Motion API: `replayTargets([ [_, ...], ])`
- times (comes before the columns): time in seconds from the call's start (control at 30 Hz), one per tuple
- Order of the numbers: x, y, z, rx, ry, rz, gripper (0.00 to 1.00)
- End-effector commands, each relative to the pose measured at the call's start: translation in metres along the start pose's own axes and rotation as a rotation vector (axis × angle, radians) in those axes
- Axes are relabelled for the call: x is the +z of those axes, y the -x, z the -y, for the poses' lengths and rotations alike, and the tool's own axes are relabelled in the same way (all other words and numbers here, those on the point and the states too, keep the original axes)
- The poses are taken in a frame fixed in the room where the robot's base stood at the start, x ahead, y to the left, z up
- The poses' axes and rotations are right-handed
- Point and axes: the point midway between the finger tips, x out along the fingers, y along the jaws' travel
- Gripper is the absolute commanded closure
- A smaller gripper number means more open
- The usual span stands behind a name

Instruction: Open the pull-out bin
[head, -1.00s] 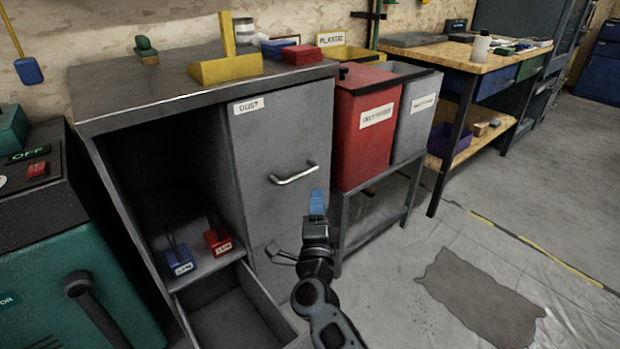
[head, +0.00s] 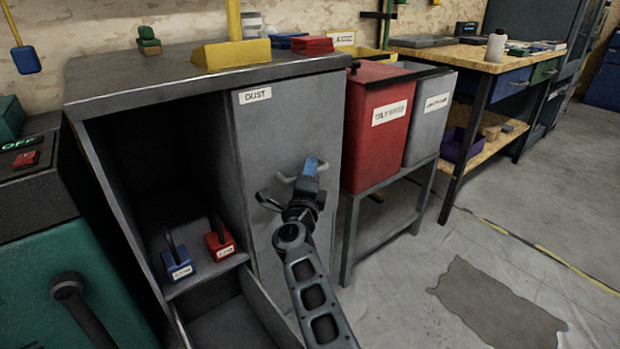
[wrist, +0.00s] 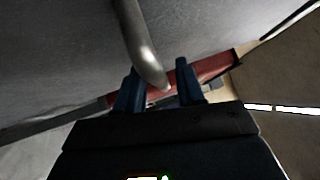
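The pull-out bin is a grey front panel (head: 285,125) labelled DUST in the cabinet's right half, and it looks closed flush. Its metal bar handle (head: 284,178) is partly hidden behind my gripper (head: 311,167) in the head view. In the wrist view the handle (wrist: 140,45) comes down from the top, and its bent end shows between the two blue fingers of my gripper (wrist: 158,75). The fingers stand apart, with a gap on the right of the bar. I cannot tell how deep the bar sits between them.
Left of the panel is an open compartment with a blue block (head: 178,264) and a red block (head: 219,244), above an open drawer (head: 262,305). A red bin (head: 377,125) and a grey bin (head: 428,115) stand on a rack at right. Sheeted floor (head: 400,310) lies clear in front.

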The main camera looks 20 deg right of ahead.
Motion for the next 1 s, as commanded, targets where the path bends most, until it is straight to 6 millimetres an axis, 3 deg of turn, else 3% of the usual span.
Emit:
replayTargets([
  [0.27,0.0000,-0.0018,0.0006,0.000,0.000,0.000,0.62],
  [0.67,0.0000,-0.0015,0.0005,0.000,0.000,0.000,1.00],
  [1.0,0.0000,-0.0014,0.0002,0.000,0.001,0.000,1.00],
])
